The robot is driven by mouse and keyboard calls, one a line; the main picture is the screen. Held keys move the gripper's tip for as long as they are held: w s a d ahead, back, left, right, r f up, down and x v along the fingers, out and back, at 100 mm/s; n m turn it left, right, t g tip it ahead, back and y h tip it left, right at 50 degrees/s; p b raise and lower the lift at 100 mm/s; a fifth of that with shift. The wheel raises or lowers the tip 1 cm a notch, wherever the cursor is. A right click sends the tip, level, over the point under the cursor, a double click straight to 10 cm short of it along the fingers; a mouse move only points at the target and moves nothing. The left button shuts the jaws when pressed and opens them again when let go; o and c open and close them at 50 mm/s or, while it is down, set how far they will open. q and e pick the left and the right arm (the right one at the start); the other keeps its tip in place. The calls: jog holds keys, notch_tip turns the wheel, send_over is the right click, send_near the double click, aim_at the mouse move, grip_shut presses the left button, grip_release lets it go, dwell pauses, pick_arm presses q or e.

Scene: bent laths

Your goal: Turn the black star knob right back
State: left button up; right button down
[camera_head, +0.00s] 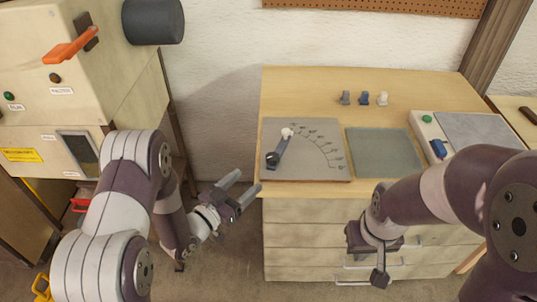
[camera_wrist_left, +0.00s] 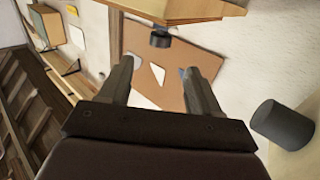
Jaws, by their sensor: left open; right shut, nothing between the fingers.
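A dark knob (camera_head: 272,159), which looks like the black star knob, sits at the near left end of a short arm on a grey plate (camera_head: 325,173) with a curved scale. Its star shape is too small to make out. My left gripper (camera_head: 247,183) is open and empty, just left of the table's near left corner, apart from the knob. In the left wrist view its fingers (camera_wrist_left: 158,68) are spread, with a dark round part (camera_wrist_left: 160,40) beyond them at a wooden edge; I cannot tell whether it is the same knob. My right gripper (camera_head: 380,278) is shut and empty before the drawers.
A grey-green mat (camera_head: 384,152) lies right of the plate on the wooden table (camera_head: 415,87). Several small pegs (camera_head: 363,98) stand behind. A box with a green button (camera_head: 426,119) is at the right. A cabinet with an orange lever (camera_head: 70,46) and dark cylinder (camera_head: 153,21) stands left.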

aim_at(268, 161)
pick_arm(q)
jog(key=p+x, duration=0.1)
jog(key=x, duration=1.1)
jog(key=shift+w+d, duration=0.1)
jog(key=c, duration=0.9)
